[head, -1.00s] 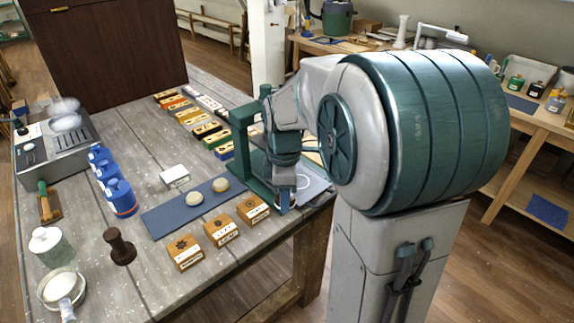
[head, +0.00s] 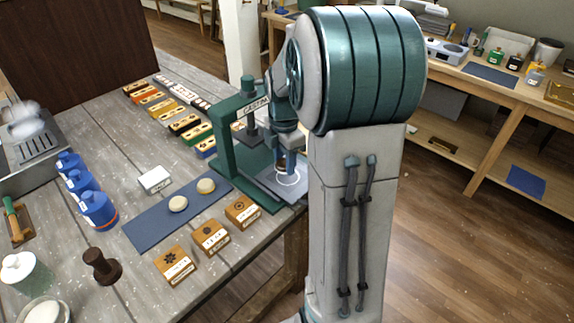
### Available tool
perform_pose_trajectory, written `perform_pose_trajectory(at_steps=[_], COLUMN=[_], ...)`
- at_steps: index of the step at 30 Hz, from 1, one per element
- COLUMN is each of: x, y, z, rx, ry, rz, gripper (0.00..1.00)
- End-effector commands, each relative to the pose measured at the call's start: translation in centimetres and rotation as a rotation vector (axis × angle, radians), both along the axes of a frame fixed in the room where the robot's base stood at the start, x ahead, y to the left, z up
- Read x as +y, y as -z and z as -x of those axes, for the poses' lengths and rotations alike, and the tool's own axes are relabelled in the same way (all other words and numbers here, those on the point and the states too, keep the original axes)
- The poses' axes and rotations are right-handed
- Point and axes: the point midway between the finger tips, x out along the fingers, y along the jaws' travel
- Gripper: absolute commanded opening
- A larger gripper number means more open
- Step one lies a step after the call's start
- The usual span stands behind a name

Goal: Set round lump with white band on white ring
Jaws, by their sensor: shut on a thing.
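The white ring (head: 276,181) is drawn on a grey plate at the base of a green press (head: 226,150), near the table's right edge. My gripper (head: 289,172) points down over the ring, low above the plate. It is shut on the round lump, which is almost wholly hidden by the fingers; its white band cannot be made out. I cannot tell whether the lump touches the plate. Two other pale round lumps, a nearer one (head: 178,204) and a farther one (head: 206,186), lie on a blue mat (head: 148,232).
The press's upright and ram (head: 250,132) stand just left of my gripper. Wooden stamped blocks (head: 210,236) line the table's front edge. Blue bottles (head: 98,210), a white block (head: 155,180) and a dark brown stamper (head: 101,266) stand further left.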

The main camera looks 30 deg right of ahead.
Motion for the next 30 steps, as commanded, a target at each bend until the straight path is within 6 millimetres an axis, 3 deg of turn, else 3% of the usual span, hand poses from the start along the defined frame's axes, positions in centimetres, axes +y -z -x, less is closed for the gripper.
perform_pose_trajectory(at_steps=[6, 18, 29, 30], x=[-1.5, -1.7, -1.6, -1.6], y=[1.2, 5.3, 5.8, 5.8], z=[-1.6, -1.6, -1.6, -1.7], rx=[0.000, 0.002, 0.000, 0.000], ry=[0.001, 0.002, 0.002, 0.001], rz=[0.000, 0.000, 0.000, 0.000], gripper=[0.17, 0.17, 0.17, 0.48])
